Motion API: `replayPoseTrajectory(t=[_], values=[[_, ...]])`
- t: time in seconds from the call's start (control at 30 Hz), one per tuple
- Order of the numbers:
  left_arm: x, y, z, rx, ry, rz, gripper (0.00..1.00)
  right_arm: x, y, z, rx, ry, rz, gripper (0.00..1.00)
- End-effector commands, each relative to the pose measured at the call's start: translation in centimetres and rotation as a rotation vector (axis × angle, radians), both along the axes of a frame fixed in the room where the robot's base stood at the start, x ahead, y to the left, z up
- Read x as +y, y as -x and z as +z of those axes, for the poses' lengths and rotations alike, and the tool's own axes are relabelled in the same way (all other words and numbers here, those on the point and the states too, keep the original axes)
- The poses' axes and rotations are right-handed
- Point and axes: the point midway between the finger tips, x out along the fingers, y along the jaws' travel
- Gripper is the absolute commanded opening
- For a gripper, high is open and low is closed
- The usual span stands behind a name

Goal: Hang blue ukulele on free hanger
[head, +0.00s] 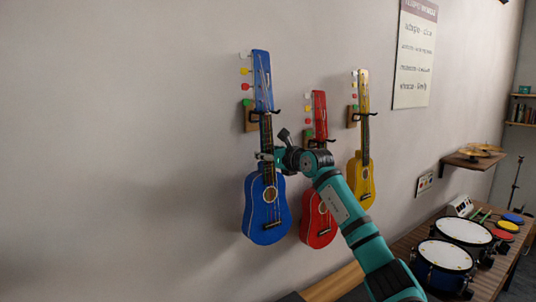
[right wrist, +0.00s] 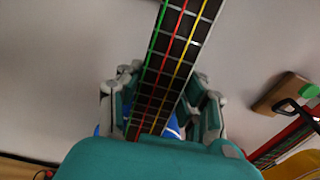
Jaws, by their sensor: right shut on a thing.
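The blue ukulele (head: 267,212) is upright against the wall at the left of the row in the head view. My right gripper (head: 266,156) is shut on its neck, just above the body. In the right wrist view the dark fretboard (right wrist: 172,62) with coloured strings runs between the two fingers (right wrist: 163,105). A wooden hanger (head: 250,117) with a dark hook shows at the top of the neck, below the headstock. I cannot tell whether the hook bears the ukulele. My left gripper is out of view.
A red ukulele (head: 318,222) and a yellow ukulele (head: 362,180) hang close by on the right. My right arm crosses in front of the red one. Drums (head: 442,262) stand on a wooden table at the lower right. The wall at left is bare.

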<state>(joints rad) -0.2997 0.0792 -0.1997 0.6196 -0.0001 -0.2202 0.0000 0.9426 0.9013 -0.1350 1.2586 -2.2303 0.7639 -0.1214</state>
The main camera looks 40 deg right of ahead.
Motion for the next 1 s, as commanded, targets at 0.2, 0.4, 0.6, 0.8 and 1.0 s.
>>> replayPoseTrajectory(t=[0.2,0.4,0.6,0.8,1.0], values=[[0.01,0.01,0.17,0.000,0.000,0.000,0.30,0.06,-0.20,0.18,-0.005,0.000,0.001,0.03],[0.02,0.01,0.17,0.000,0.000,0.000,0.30,0.06,-0.19,0.19,-0.005,0.000,0.001,0.03],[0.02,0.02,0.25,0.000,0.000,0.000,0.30,0.06,-0.25,0.25,-0.006,0.001,0.001,0.03],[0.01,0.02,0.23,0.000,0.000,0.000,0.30,0.08,-0.26,0.24,-0.006,0.001,0.001,0.03],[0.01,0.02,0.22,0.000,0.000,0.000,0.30,0.08,-0.26,0.25,-0.007,0.000,0.001,0.40]])
